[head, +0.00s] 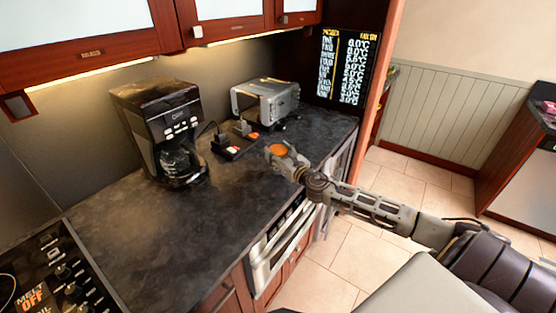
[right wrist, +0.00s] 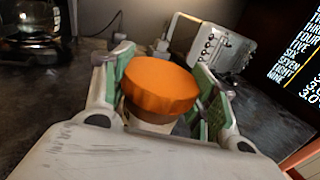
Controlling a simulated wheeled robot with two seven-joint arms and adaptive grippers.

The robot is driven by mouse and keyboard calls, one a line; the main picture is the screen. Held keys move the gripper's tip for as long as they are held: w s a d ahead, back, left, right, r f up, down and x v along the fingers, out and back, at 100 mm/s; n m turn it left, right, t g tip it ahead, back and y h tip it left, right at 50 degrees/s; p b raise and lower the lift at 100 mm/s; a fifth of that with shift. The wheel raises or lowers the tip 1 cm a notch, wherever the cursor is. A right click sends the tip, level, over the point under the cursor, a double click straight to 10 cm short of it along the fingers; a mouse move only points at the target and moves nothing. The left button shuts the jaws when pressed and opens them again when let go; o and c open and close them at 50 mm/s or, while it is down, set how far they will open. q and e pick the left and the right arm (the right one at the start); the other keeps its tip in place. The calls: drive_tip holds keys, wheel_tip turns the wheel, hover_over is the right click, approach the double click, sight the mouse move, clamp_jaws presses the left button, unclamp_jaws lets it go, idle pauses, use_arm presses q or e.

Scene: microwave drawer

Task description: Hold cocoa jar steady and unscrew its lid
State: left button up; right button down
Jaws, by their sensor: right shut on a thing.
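The cocoa jar's orange lid (right wrist: 160,85) shows in the right wrist view, between the two green-padded fingers of my right gripper (right wrist: 165,95). A small part of the jar body (right wrist: 150,117) shows below the lid, and the rest is hidden behind my gripper. In the head view the orange lid (head: 279,150) sits at my right gripper (head: 283,153), over the right part of the dark counter. My right gripper is shut on the jar. My left gripper is not in view.
A coffee maker (head: 165,130) stands on the dark counter (head: 130,220), with a silver toaster (head: 265,100) at the back right. A black item (head: 233,148) lies between them. A stove (head: 50,280) is at the lower left. The counter's front middle is clear.

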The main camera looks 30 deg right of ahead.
sight(275, 171)
wheel_tip(275, 171, down, 3)
drive_tip(key=shift+r, duration=0.2)
drive_tip(key=shift+f+b, duration=0.15)
drive_tip(key=shift+b, duration=0.15)
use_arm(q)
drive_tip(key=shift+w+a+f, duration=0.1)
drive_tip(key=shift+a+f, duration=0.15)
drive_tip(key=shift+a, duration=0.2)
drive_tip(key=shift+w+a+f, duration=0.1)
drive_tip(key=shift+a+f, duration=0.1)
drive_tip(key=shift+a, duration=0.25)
use_arm(e)
drive_tip(key=shift+f, duration=0.15)
drive_tip(key=c, duration=0.7)
unclamp_jaws()
drive_tip(key=shift+o, duration=1.1)
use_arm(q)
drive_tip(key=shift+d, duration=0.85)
